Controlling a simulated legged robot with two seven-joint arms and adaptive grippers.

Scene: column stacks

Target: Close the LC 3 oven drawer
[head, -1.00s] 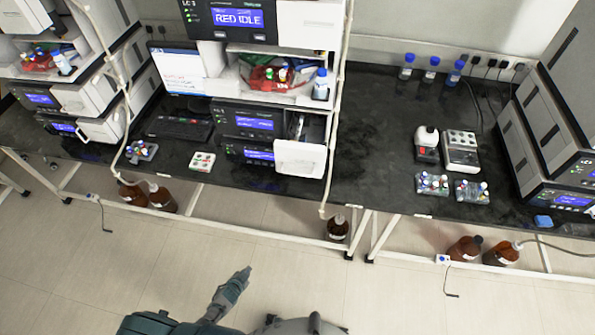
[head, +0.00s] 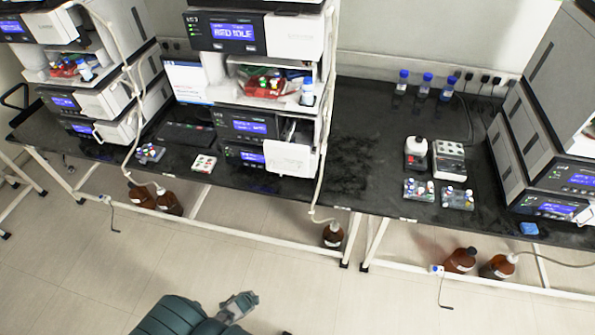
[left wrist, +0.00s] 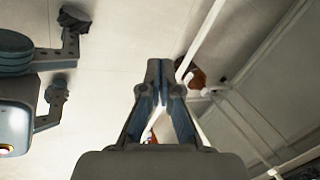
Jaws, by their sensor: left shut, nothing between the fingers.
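The LC 3 stack stands on the black bench in the middle of the head view; its top unit (head: 228,33) has a blue display that seems to read RED IDLE. Low on its right side, a white oven drawer front (head: 289,158) stands out from the stack, with a dark opening behind its top. My left gripper (head: 251,298) is low in the head view, over the floor and well short of the bench. In the left wrist view, its fingers (left wrist: 161,72) meet at the tips and hold nothing. My right gripper is not clearly seen.
A pale tube (head: 322,165) hangs beside the stack's right side. A small tray of vials (head: 204,163) lies on the bench left of the drawer. Brown bottles (head: 333,235) stand below near the white bench frame. The floor before the bench is clear.

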